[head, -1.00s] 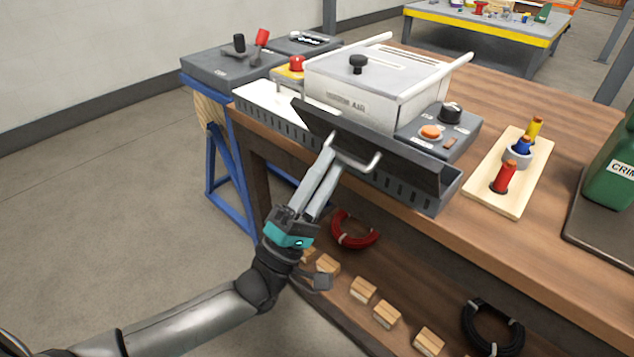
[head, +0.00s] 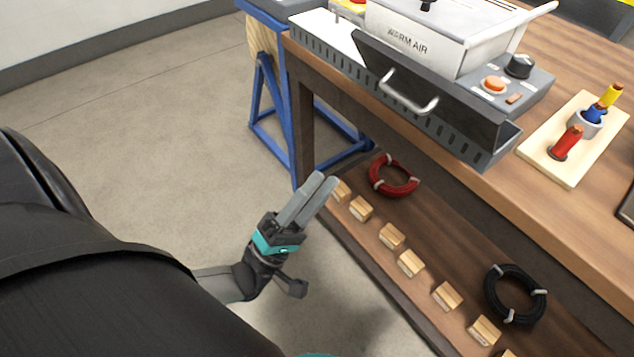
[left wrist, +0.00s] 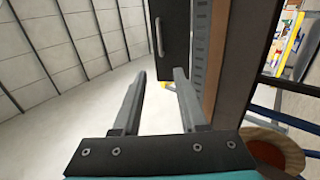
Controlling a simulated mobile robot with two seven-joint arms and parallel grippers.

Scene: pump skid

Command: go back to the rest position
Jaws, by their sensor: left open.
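My left gripper (head: 318,196) is open and empty. In the head view it hangs over the floor, in front of the workbench's lower shelf and below the warm air unit (head: 420,40). It is apart from the dark front flap (head: 440,95) of that unit and its metal handle (head: 408,98). In the left wrist view the two fingers (left wrist: 155,100) stand apart with only floor between them, and the flap (left wrist: 170,40) with its handle shows beyond. My right gripper is not in view.
The wooden workbench (head: 540,215) is on the right. Its lower shelf holds a red coil (head: 394,175), a black coil (head: 515,294) and several wooden blocks (head: 391,236). A blue trestle (head: 262,120) stands behind. The floor (head: 150,130) to the left is clear.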

